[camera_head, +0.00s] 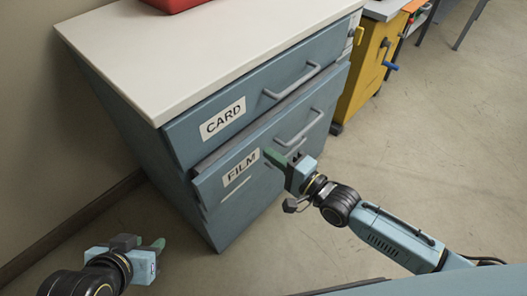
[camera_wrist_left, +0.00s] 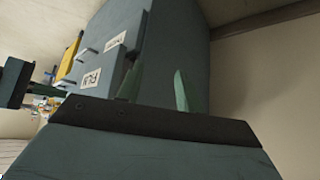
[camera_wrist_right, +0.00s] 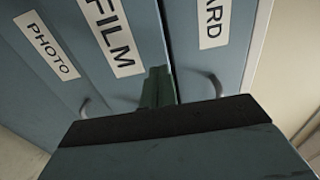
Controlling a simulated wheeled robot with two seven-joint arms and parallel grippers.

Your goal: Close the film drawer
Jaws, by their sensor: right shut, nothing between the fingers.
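The film drawer (camera_head: 212,188) is the blue drawer labelled FILM, below the CARD drawer. Its front stands slightly out from the cabinet, with a dark gap along its top edge. Its grey handle (camera_head: 300,127) is on the right half. My right gripper (camera_head: 274,157) is shut and empty, its green fingertips at the drawer front between label and handle; contact is unclear. In the right wrist view its fingers (camera_wrist_right: 158,80) are together beside the FILM label (camera_wrist_right: 112,38). My left gripper (camera_head: 157,246) is low at the left, away from the drawer; its fingers (camera_wrist_left: 155,88) are apart in its wrist view.
The CARD drawer (camera_head: 265,88) above looks shut. A PHOTO label (camera_wrist_right: 47,50) shows on another drawer below. A red object (camera_head: 172,3) lies on the white cabinet top (camera_head: 200,45). A yellow unit (camera_head: 368,65) stands to the right. The floor in front is clear.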

